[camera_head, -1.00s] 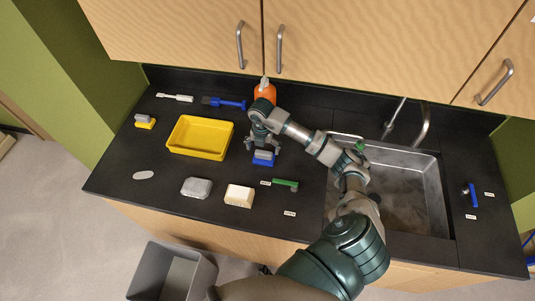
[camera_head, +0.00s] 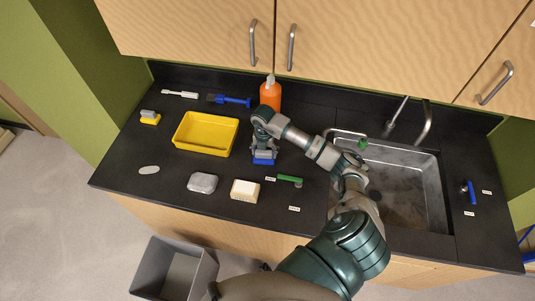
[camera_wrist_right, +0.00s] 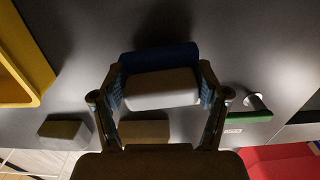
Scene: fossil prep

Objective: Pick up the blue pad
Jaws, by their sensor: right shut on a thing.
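The blue pad (camera_head: 263,161) has a blue base and a grey block handle. It is at the middle of the black counter, right of the yellow tray. My right gripper (camera_head: 263,151) is over it from above. In the right wrist view the blue base (camera_wrist_right: 160,56) and grey handle (camera_wrist_right: 161,88) show between the two fingers of my right gripper (camera_wrist_right: 160,95), which are shut on the handle. I cannot tell whether the pad touches the counter. My left gripper is not in view.
The yellow tray (camera_head: 234,134) is left of the pad. An orange bottle (camera_head: 270,95) stands behind it. A green-handled tool (camera_head: 289,179), a cream block (camera_head: 245,190) and a grey stone (camera_head: 203,182) lie nearer the front edge. The sink (camera_head: 436,190) is to the right.

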